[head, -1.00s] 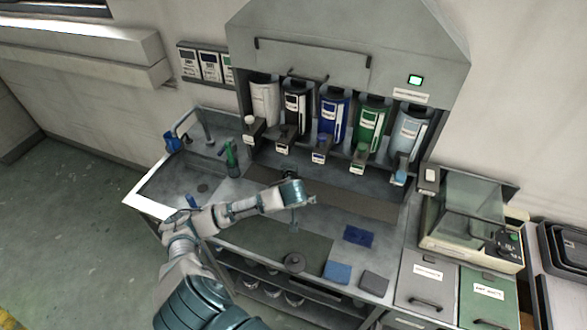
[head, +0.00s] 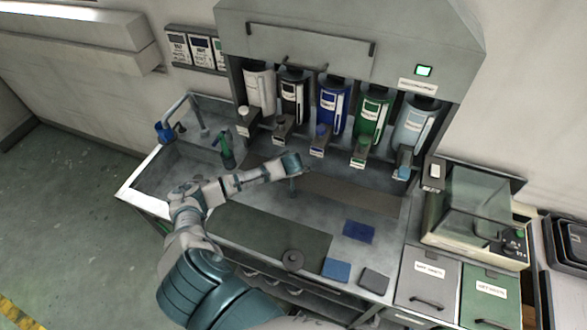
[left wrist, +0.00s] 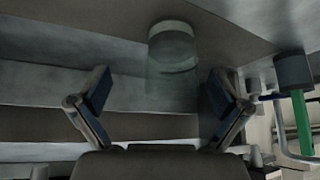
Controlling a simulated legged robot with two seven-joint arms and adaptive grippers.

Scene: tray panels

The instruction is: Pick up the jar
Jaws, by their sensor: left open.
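In the left wrist view a clear glass jar (left wrist: 172,62) with a pale band near its top stands ahead of my left gripper (left wrist: 160,85). The two fingers are spread wide, one to either side of the jar, with a gap on both sides. They do not visibly touch it. In the head view my left gripper (head: 301,172) is low over the bench under the dispensers, and I cannot make out the jar there. My right gripper is in neither view.
Several dispenser canisters (head: 332,104) stand above the bench.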

